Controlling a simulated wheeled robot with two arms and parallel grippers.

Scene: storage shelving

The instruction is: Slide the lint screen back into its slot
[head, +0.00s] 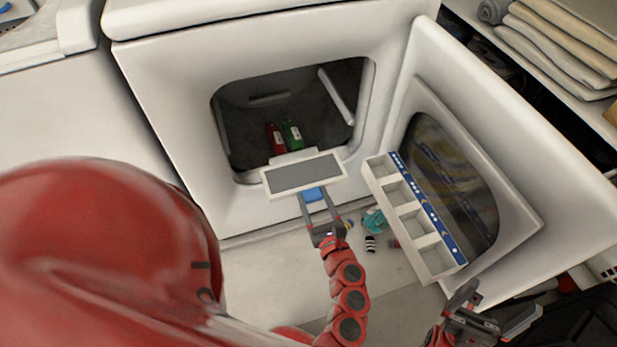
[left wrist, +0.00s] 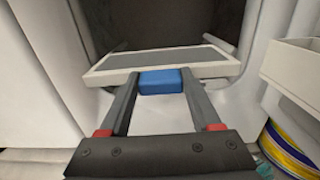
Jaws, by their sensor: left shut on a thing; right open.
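The lint screen (head: 304,174) is a flat grey mesh panel in a white frame with a blue handle (head: 313,194). My left gripper (head: 318,203) is shut on the blue handle and holds the screen tilted in front of the dryer opening's lower edge. In the left wrist view the screen (left wrist: 160,60) lies beyond the fingers, with the blue handle (left wrist: 160,81) between them. A pale raised piece (head: 293,156) shows just behind the screen at the opening's lip; the slot itself is hidden. My right gripper (head: 490,318) is open and empty at the lower right.
The dryer door (head: 520,150) stands open to the right. A white compartment tray (head: 378,170) with a blue strip leans by it. Red (head: 276,139) and green (head: 292,135) bottles stand inside the drum. Small items, including a teal one (head: 374,220), lie on the floor below.

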